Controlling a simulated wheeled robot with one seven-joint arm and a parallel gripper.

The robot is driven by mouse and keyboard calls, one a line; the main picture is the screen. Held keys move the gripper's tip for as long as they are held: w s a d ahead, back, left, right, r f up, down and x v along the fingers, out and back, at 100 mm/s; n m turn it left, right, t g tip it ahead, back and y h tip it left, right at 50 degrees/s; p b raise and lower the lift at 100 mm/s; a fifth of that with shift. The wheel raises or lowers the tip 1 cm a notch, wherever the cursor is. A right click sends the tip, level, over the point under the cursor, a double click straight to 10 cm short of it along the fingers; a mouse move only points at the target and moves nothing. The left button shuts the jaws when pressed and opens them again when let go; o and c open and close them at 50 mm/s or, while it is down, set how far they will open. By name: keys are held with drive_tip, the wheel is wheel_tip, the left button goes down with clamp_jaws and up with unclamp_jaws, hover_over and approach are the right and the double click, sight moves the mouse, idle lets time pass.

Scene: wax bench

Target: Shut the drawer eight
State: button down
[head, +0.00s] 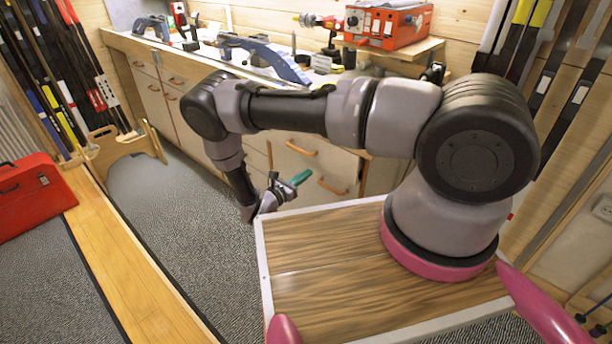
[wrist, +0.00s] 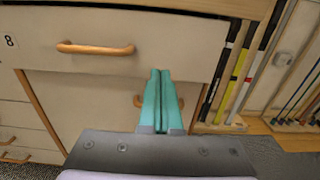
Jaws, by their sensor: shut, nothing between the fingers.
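Drawer eight (wrist: 185,45) has a pale front with a wooden bar handle (wrist: 95,48) and a label "8" (wrist: 9,41) at its left. Its front fills the upper part of the wrist view and overlaps the wooden frame below; how far out it stands is hard to tell. In the head view, a pale front with a wooden handle (head: 301,148), likely the same drawer, is partly behind my arm. My gripper (wrist: 160,71) has teal fingers, shut and empty, with tips over the drawer's lower edge, right of its handle. It also shows in the head view (head: 308,174); contact is unclear.
A lower front with a handle (wrist: 138,101) is partly behind my fingers. Other drawers (wrist: 22,145) are at lower left. The bench top (head: 215,50) holds tools and a red box (head: 388,24). A red toolbox (head: 33,197) is at left. The grey floor (head: 185,215) before the bench is clear.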

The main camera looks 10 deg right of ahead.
sight(328, 158)
drive_tip(key=x, duration=1)
